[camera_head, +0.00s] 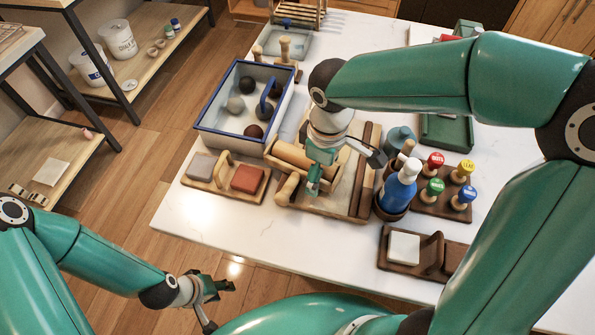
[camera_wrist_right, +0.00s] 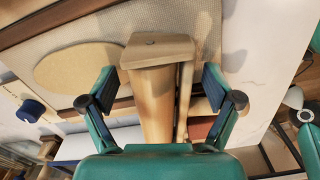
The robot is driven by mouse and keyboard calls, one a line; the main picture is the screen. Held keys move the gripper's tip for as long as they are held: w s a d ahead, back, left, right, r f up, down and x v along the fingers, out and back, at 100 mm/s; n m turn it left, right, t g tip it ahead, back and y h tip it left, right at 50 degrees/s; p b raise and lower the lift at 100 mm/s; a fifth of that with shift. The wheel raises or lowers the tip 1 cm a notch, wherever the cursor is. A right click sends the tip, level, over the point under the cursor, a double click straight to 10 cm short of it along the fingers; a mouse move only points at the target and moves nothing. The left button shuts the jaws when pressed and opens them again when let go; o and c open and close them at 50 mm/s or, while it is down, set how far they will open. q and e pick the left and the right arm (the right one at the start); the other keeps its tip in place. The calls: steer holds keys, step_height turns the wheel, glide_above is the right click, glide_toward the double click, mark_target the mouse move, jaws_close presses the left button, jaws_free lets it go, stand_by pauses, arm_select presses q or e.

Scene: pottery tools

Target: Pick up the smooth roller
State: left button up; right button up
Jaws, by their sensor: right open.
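In the head view, a plain wooden roller (camera_head: 292,153) lies at the left side of a wooden tray (camera_head: 362,172). A second wooden cylinder piece (camera_head: 287,188) lies just in front of it. My right gripper (camera_head: 345,168) is over the tray with its fingers apart, and its arm hides part of what lies below. In the right wrist view, the open right gripper (camera_wrist_right: 170,92) has a pale wooden piece (camera_wrist_right: 157,100) with a flat end between its fingers, with gaps on both sides. My left gripper (camera_head: 215,305) is open and empty, off the table's front edge.
A blue-rimmed bin (camera_head: 203,128) with several balls stands behind left. A board with a grey and a red block (camera_head: 248,179) is at left. A blue bottle (camera_head: 398,187) and several coloured stamps (camera_head: 433,160) stand right of the tray. The front-left tabletop (camera_head: 215,232) is clear.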

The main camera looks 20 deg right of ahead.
steer(key=c, duration=1.6)
steer(key=shift+r, duration=0.1)
steer(key=shift+c, duration=0.2)
